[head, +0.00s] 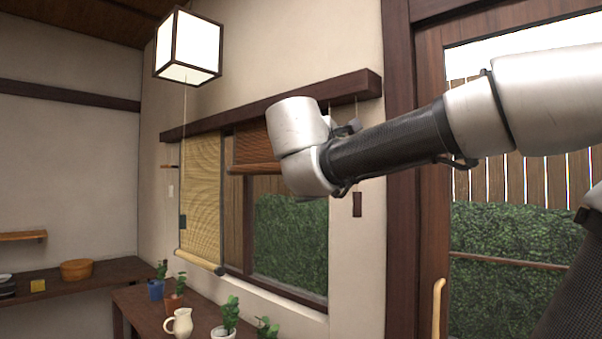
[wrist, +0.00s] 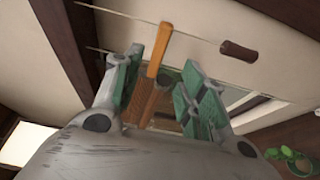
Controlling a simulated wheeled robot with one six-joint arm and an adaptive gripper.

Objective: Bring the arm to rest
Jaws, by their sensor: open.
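My arm (head: 390,146) reaches in from the right in the head view and ends in front of the window, at the height of the raised brown blind (head: 252,148). My gripper (wrist: 164,68) shows in the wrist view, with its green-padded fingers apart. An orange strip (wrist: 158,48) and a brown slatted piece (wrist: 150,100) appear between the fingers. I cannot tell how far beyond the fingers they are, and no grip on them shows. In the head view the gripper's fingers are mostly hidden behind the arm's end.
A dark pull (head: 357,204) hangs on a cord just below my arm. A tan blind (head: 200,195) hangs lowered to the left. A paper lamp (head: 188,47) hangs upper left. Potted plants and a cream jug (head: 180,322) stand on a dark table below the window.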

